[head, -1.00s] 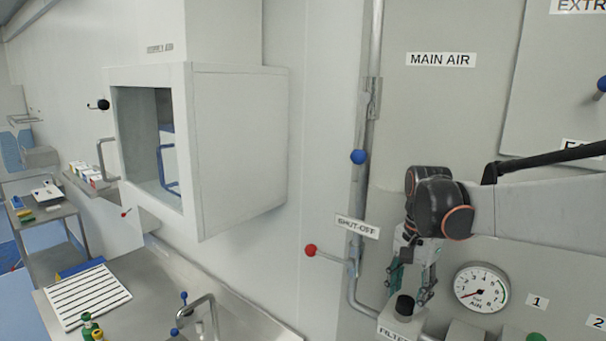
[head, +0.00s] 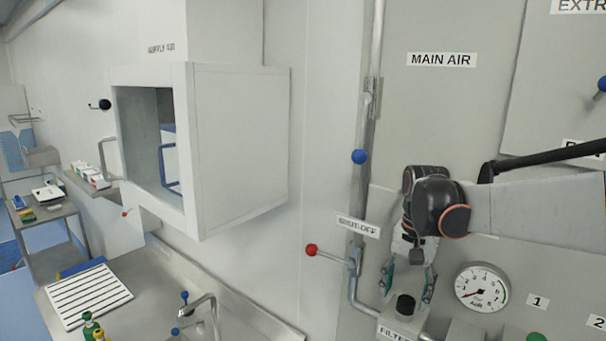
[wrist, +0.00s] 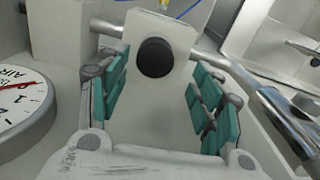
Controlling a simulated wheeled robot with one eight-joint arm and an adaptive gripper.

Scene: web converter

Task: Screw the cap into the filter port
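The black round cap (head: 405,304) sits on top of the pale filter housing (head: 412,323), on the wall panel behind the FILTER label. It also shows in the wrist view (wrist: 155,57), near the top centre on the light block. Whether it is screwed in or only resting there, I cannot tell. My gripper (head: 408,281) points down just above the cap. Its teal-padded fingers are spread wide and empty. In the wrist view the gripper (wrist: 163,95) has one finger on each side of the cap's line, with clear gaps and no contact visible.
The pressure gauge (head: 482,288) is close on the right of my gripper. The shut-off pipe (head: 357,230) with its red-knobbed lever (head: 312,250) stands on the left. A metal sink counter (head: 170,305) lies below left.

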